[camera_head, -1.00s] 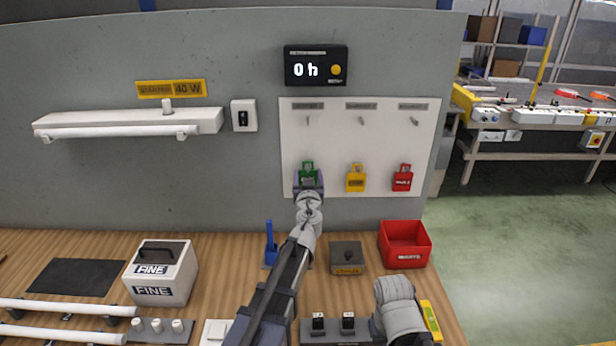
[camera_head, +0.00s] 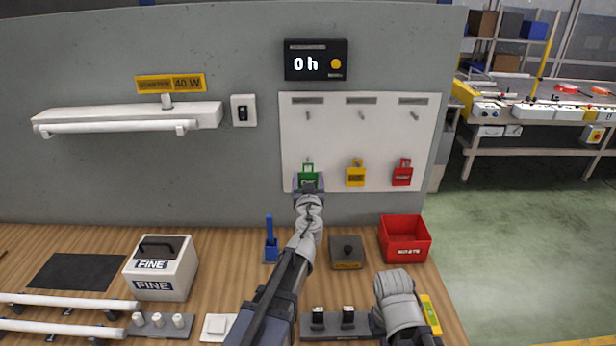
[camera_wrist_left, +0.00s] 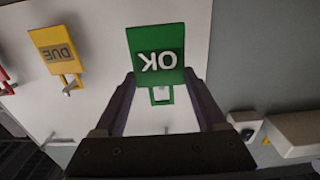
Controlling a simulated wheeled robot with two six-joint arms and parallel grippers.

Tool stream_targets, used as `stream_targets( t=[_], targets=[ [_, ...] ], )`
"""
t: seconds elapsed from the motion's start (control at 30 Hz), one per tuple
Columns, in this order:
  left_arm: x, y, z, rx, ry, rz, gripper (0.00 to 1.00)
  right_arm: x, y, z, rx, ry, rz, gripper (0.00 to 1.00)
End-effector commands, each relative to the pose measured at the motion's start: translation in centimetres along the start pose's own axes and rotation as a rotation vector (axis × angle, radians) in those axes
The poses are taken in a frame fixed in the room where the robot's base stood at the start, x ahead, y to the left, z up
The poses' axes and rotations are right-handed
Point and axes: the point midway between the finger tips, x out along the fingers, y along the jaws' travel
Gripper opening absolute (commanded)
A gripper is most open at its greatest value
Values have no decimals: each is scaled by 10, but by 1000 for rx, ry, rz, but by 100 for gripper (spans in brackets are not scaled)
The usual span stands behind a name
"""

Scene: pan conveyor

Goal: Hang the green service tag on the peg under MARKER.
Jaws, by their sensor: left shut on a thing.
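The green service tag (camera_head: 308,169), reading OK, is at the lower left of the white board, its loop at a small peg. I cannot tell if the loop is clear of the lower peg (camera_wrist_left: 165,130). Three bare pegs sit higher on the board, at left (camera_head: 308,116), middle (camera_head: 362,115) and right (camera_head: 415,116); the labels above them are too small to read.
A yellow tag (camera_head: 355,177) and a red tag (camera_head: 402,175) hang to the right of the green one. The board (camera_head: 335,140) is clear between the tag row and upper pegs. A red bin (camera_head: 405,226) and a dark block (camera_head: 347,262) stand on the bench below.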

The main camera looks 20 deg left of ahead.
Motion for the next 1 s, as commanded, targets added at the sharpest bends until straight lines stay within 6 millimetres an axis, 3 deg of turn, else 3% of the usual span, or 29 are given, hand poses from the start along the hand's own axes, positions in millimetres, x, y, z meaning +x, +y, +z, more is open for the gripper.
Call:
stream_targets(
  t=[0.5,1.0],
  targets=[
    [-26,0,0,0,0,1,22,0,0,0,0,0,0,0],
    [-27,0,0,0,0,0,22,0,0,0,0,0,0,0]
  ],
)
